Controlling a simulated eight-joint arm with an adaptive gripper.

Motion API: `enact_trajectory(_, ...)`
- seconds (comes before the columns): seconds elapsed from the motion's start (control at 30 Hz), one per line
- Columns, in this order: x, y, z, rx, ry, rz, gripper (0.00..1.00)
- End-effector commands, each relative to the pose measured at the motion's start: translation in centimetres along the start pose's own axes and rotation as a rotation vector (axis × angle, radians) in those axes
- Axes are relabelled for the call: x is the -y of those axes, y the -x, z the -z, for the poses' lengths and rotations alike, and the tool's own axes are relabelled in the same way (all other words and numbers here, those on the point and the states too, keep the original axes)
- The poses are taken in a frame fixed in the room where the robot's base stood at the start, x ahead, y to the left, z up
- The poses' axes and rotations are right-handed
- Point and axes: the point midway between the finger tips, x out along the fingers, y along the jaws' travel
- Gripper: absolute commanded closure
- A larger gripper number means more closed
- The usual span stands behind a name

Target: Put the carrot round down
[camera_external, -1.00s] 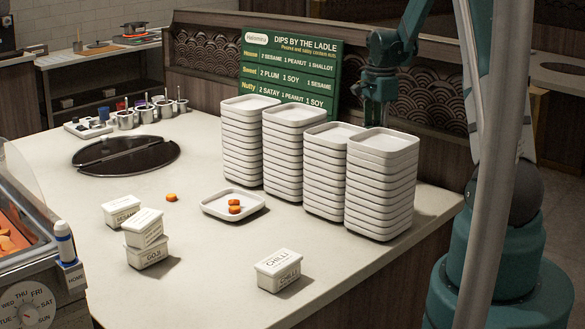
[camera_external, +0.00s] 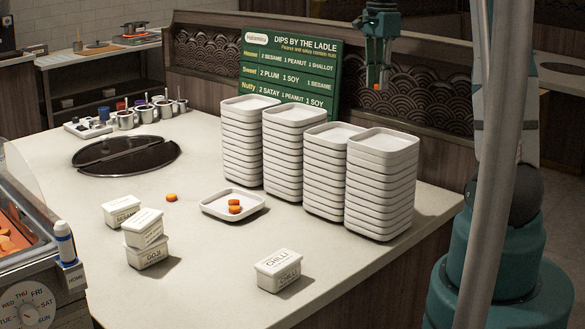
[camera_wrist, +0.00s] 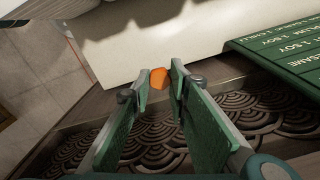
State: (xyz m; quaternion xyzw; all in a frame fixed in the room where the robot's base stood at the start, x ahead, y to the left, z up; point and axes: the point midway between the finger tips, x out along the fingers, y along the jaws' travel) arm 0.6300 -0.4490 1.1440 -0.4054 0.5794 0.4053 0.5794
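My gripper (camera_external: 378,82) hangs high above and behind the stacks of white dishes. It is shut on an orange carrot round (camera_external: 375,86), which shows at its fingertips. In the wrist view my gripper (camera_wrist: 161,74) has the carrot round (camera_wrist: 158,79) between its two green fingers. Another loose carrot round (camera_external: 171,197) lies on the bare counter to the left of that dish.
Several tall stacks of white dishes (camera_external: 383,195) stand at the counter's right. A green menu board (camera_external: 290,70) leans behind them. Labelled tubs (camera_external: 278,270) stand at the front. A dark round lid (camera_external: 125,155) and sauce pots (camera_external: 125,119) are at left.

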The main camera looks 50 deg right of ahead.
Motion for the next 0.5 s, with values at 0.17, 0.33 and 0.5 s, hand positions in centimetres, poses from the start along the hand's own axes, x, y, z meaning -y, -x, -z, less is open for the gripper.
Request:
enact_trajectory(0.17, 0.2, 2.2, -0.7, 0.0, 0.007, 0.0, 0.86)
enact_trajectory(0.33, 0.9, 2.1, -3.3, 0.0, 0.033, 0.0, 0.86)
enact_trajectory(0.5, 1.7, 2.1, -6.6, 0.0, 0.067, 0.0, 0.86)
